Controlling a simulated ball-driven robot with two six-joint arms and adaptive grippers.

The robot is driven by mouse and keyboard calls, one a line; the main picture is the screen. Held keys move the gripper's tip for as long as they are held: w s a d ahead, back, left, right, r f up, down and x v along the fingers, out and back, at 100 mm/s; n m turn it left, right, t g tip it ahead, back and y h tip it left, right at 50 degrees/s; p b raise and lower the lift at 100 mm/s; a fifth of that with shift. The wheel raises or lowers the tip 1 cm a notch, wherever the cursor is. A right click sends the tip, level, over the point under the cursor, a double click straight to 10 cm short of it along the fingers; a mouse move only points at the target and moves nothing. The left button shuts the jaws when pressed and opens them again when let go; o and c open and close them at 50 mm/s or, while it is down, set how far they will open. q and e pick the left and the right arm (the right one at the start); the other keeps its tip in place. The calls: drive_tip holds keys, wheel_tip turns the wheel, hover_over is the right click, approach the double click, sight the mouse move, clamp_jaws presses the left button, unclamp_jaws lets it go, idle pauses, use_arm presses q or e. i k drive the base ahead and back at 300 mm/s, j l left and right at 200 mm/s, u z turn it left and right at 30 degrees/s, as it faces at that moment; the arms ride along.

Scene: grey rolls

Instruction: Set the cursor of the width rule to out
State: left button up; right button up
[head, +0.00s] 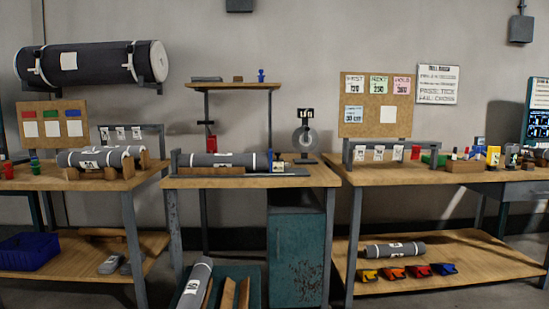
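On the middle table, a grey roll (215,159) with white bands lies in a low cradle. A flat grey strip (240,175) runs along the front of the cradle and looks like the width rule. A small dark block with a pale face (278,166) sits on the strip toward its right part and may be the cursor. Any markings on the strip are too small to read. Neither of my grippers is in view.
A round dial-like device (306,139) stands right of the roll. A small raised shelf (238,86) rises behind. The left table (30,180) carries more rolls; the right table (400,175) holds several small items. The middle table's front edge is clear.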

sight(276, 165)
drive_tip(key=i+l+u, duration=0.1)
drive_tip(key=u, duration=0.3)
drive_tip(key=i+l+u, duration=0.1)
drive_tip(key=u, duration=0.25)
drive_tip(key=l+u, duration=0.2)
drive_tip(key=u, duration=0.2)
drive_tip(key=i+l+u, duration=0.1)
drive_tip(key=u, duration=0.25)
drive_tip(key=l, duration=0.1)
